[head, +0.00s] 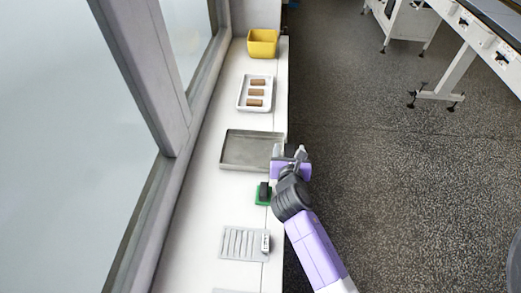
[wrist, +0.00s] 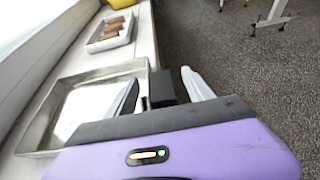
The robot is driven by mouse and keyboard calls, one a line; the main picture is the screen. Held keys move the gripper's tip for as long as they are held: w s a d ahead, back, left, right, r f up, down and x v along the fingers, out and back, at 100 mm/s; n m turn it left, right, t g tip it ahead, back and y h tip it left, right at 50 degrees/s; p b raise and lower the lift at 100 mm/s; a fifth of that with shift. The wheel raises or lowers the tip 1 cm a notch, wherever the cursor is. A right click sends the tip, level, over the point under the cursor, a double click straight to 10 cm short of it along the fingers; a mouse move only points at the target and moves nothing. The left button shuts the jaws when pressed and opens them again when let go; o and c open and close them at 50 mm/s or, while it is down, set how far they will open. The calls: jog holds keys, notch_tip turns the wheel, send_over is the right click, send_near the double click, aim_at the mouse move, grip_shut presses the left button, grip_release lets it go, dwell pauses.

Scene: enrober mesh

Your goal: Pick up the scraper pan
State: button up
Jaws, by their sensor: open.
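The scraper pan appears to be the shallow grey metal pan (head: 236,152) lying flat on the white counter in the head view. It also shows on the left of the wrist view (wrist: 82,108), with its near right part hidden by my gripper. My gripper (head: 290,151) is at the pan's right side, by the counter's front edge. In the wrist view my gripper (wrist: 165,92) has its fingers spread apart, the left one overlapping the pan's right side. A dark block shows between the fingers; I cannot tell what it belongs to. Whether a finger touches the pan is unclear.
A white tray (head: 242,104) with three brown bars and a yellow bin (head: 262,43) stand beyond the pan. A green item with a black top (head: 263,193) and a ridged grey plate (head: 240,243) lie nearer. A wall with windows runs along the left; open floor lies right.

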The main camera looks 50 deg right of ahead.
jog(key=shift+w+d+f, duration=0.2)
jog(key=shift+w+d, duration=0.1)
grip_shut()
jog(key=shift+r, duration=0.1)
